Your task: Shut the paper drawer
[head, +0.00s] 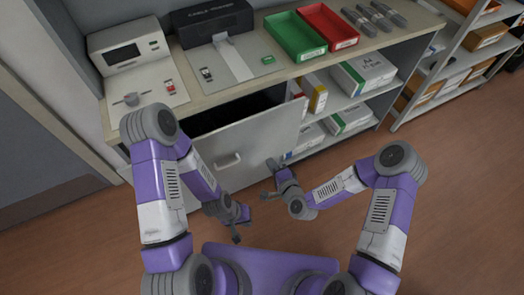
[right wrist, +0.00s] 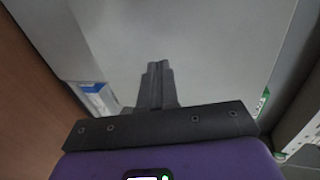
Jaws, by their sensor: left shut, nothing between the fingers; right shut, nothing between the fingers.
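The paper drawer (head: 262,138) is a grey front panel with a pale bar handle (head: 228,160), below the counter. It stands open, with a dark gap behind its top edge. My right gripper (head: 272,176) is shut and empty, near the lower right part of the drawer front. In the right wrist view my right gripper (right wrist: 155,68) points at a plain grey panel (right wrist: 205,45); I cannot tell whether it touches. My left gripper (head: 238,228) is shut and empty, low in front of the drawer, below the handle and apart from it.
The counter (head: 290,72) holds a label-type machine (head: 130,55), a black box (head: 212,22), a green tray (head: 294,36), a red tray (head: 327,27) and several dark cylinders (head: 375,17). Boxes (head: 362,72) fill the shelves right of the drawer. The wooden floor (head: 465,190) is clear at right.

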